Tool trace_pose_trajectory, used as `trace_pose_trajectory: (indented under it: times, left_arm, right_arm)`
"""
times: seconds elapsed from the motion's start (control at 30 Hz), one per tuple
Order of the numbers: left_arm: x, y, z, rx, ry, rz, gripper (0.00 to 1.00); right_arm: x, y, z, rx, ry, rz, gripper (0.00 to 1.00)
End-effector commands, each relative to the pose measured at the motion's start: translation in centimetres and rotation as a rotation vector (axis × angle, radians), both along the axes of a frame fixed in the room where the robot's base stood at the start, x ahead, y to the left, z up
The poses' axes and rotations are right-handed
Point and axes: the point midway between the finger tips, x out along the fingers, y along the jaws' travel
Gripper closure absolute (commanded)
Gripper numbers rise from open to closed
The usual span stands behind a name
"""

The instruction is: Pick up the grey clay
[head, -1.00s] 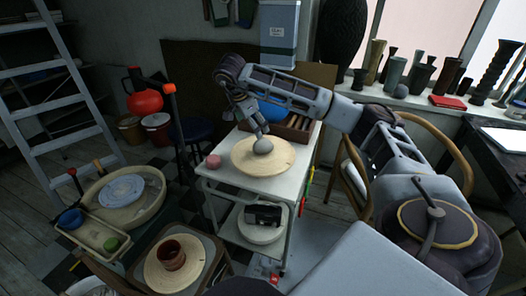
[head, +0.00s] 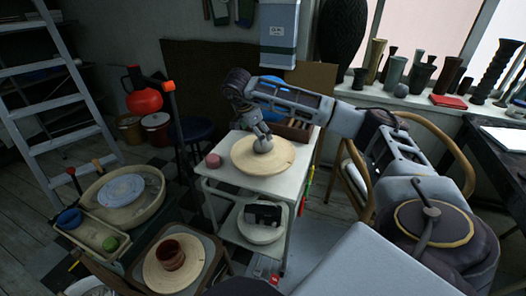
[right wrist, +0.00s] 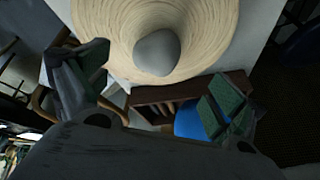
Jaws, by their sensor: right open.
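The grey clay (head: 263,146) is a smooth rounded lump on a round wooden board (head: 286,155) on the white cart. It also shows in the right wrist view (right wrist: 157,52), near the top middle. My right gripper (head: 262,137) is directly above the clay in the head view, its fingers reaching down around its top. In the right wrist view my right gripper (right wrist: 160,85) has its fingers wide apart on either side, with nothing between the pads. Whether a finger touches the clay cannot be told. My left gripper is not in view.
A pink lump (head: 213,160) lies on the white cart (head: 225,180), left of the board. A wooden crate (head: 298,130) with a blue object (head: 272,84) stands behind the board. A potter's wheel (head: 122,190) and a brown pot (head: 170,255) are at the lower left.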

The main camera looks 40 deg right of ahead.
Motion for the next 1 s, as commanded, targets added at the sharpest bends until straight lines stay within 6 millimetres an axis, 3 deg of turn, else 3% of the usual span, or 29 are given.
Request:
trace_pose_trajectory:
  times: [0.1, 0.3, 0.73, 1.0]
  left_arm:
    - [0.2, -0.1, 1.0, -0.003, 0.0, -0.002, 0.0]
    - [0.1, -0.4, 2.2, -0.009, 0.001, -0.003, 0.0]
    - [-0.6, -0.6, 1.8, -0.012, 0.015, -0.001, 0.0]
    - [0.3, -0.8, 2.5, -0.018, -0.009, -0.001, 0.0]
  right_arm:
    - [0.1, -0.6, -1.6, 0.0, 0.003, -0.001, 0.05]
    - [0.3, -1.1, -2.6, 0.0, 0.001, 0.0, 0.05]
    - [0.3, -1.2, -2.9, 0.0, 0.001, 0.0, 0.05]
    - [0.1, -2.3, -5.2, -0.001, 0.002, -0.002, 0.05]
